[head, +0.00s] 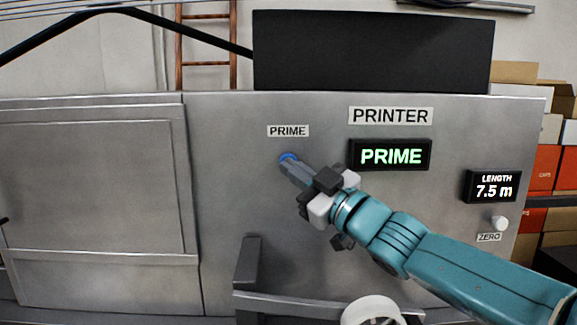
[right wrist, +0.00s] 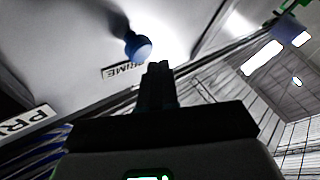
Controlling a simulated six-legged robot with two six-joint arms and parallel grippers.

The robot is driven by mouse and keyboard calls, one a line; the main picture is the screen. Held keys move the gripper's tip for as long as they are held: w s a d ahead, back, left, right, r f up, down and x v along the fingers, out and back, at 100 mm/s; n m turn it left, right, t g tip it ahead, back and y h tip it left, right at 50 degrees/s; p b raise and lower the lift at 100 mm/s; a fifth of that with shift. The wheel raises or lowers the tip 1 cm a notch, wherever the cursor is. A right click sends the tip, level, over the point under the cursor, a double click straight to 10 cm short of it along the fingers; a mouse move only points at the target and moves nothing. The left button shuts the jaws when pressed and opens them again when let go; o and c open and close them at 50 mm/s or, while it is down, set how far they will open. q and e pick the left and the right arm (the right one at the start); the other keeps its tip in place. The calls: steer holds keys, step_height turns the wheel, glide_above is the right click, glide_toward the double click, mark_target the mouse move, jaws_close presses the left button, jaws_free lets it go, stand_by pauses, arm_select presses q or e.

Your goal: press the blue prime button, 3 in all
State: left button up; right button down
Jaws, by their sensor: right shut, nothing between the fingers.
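The blue prime button (head: 288,156) sits on the grey metal face of the printer, under a small PRIME label (head: 288,131). My right gripper (head: 287,165) is shut and empty, with its fingertips at the button in the head view and covering its lower part. In the right wrist view the blue button (right wrist: 138,47) stands out from the panel, just beyond and left of the shut fingertips (right wrist: 157,66). A small gap shows between them there. A display (head: 390,156) reads PRIME in green. My left gripper is not in view.
A LENGTH display (head: 493,186) reads 7.5 m, with a white ZERO knob (head: 499,223) below it. A dark bracket and rail (head: 250,262) stick out below my right gripper. Boxes (head: 545,165) are stacked at the right. The panel left of the button is clear.

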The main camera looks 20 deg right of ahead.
steer(key=s+b, duration=0.1)
steer(key=s, duration=0.1)
steer(key=s+a+b, duration=0.1)
steer(key=s, duration=0.1)
steer(key=shift+s+a, duration=0.2)
steer(key=shift+s, duration=0.2)
steer(key=shift+b, duration=0.3)
stand_by(2.1)
